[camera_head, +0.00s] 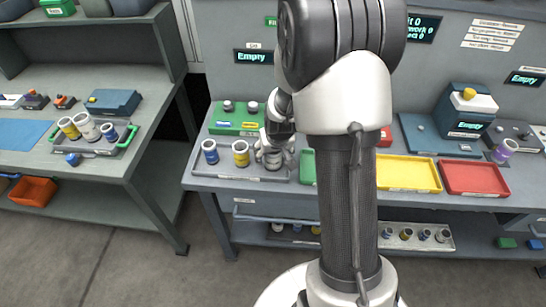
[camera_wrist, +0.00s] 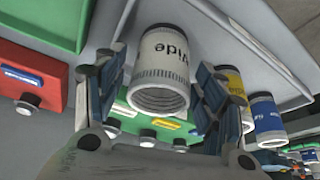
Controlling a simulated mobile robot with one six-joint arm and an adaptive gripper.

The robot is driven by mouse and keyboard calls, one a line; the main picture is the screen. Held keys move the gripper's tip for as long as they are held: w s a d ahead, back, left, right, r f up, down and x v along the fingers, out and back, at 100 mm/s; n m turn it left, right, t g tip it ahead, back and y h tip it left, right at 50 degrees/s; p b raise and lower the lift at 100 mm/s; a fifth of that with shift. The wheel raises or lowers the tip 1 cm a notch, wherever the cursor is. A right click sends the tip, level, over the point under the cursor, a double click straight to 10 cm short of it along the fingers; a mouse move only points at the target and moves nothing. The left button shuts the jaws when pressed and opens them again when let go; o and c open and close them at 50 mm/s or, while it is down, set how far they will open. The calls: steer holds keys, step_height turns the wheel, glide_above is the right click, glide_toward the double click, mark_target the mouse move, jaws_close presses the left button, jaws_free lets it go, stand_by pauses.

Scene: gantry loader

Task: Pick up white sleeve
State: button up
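The white sleeve (camera_wrist: 165,60) is a ribbed, open-ended cylinder with dark "Wide" lettering, upside down in the wrist view. It stands between the two fingers of my gripper (camera_wrist: 160,75). The fingers flank it, with a narrow gap visible on the left side, so my gripper looks open around it. In the head view, my gripper (camera_head: 272,148) is low over the grey tray (camera_head: 222,171), and the sleeve (camera_head: 273,165) is partly hidden under it. A yellow-banded sleeve (camera_head: 240,154) and a blue-banded sleeve (camera_head: 210,152) stand to its left on the same tray.
A green block (camera_head: 232,128) with knobs sits behind the tray. Yellow (camera_head: 408,174) and red (camera_head: 473,179) trays lie to the right, beyond my arm. Several more sleeves stand in a green-handled tray (camera_head: 125,141) on the left bench. A floor gap separates the benches.

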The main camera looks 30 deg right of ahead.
steer(key=c, duration=1.2)
steer(key=shift+r, duration=0.15)
steer(key=shift+c, duration=0.2)
step_height(320, 180, up, 20)
steer(key=p, duration=0.6)
steer(key=shift+p, duration=0.3)
steer(key=shift+r+p, duration=1.65)
steer(key=shift+r, duration=0.55)
